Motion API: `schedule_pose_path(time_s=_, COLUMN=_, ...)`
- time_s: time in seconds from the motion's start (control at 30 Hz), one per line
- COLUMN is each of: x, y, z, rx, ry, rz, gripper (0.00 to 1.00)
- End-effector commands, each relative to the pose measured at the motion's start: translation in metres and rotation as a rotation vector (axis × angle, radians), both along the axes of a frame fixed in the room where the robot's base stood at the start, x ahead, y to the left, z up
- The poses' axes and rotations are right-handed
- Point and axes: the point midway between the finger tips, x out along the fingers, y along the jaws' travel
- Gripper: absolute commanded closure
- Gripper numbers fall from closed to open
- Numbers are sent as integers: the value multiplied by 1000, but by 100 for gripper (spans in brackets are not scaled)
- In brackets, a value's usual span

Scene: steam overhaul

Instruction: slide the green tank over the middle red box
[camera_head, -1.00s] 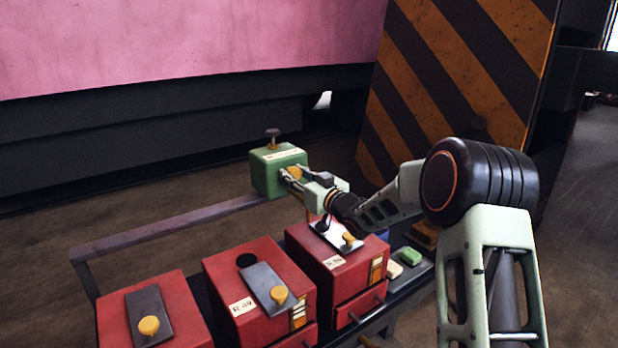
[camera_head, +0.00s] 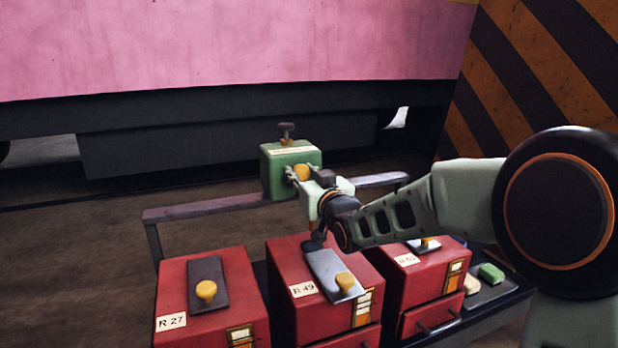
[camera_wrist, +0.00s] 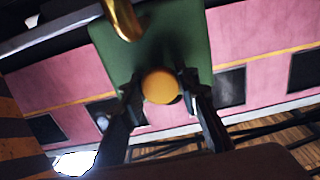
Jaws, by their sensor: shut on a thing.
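The green tank (camera_head: 276,184) is a small box with a dark knob on top and a yellow knob on its near face. My gripper (camera_head: 298,176) is shut on the yellow knob, which also shows between the fingers in the wrist view (camera_wrist: 161,86). The tank is in or near line with the rail behind the boxes; I cannot tell whether it touches the rail. The middle red box (camera_head: 285,270), labelled R 49, has a grey plate with a yellow knob on top. The tank appears behind and above it. My wrist hides part of the box's back edge.
A red box (camera_head: 175,280) labelled R 27 stands left and another red box (camera_head: 400,285) right. A grey rail (camera_head: 215,208) runs behind them. A green block (camera_head: 491,272) lies at the right. A striped panel (camera_head: 540,70) stands at the back right.

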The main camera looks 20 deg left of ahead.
Motion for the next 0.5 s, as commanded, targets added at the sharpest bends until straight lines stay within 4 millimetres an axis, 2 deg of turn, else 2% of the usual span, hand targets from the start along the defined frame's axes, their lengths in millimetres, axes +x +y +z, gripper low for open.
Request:
schedule_pose_path(time_s=0.23, x=0, y=0, z=-1, rx=-1, ry=3, rz=0, gripper=100)
schedule_pose_path(time_s=0.27, x=0, y=0, z=-1, rx=-1, ry=3, rz=0, gripper=69)
schedule_pose_path(time_s=0.4, x=0, y=0, z=-1, rx=0, ry=2, rz=-1, gripper=54)
schedule_pose_path(time_s=0.5, x=0, y=0, z=0, rx=0, ry=1, rz=-1, gripper=54)
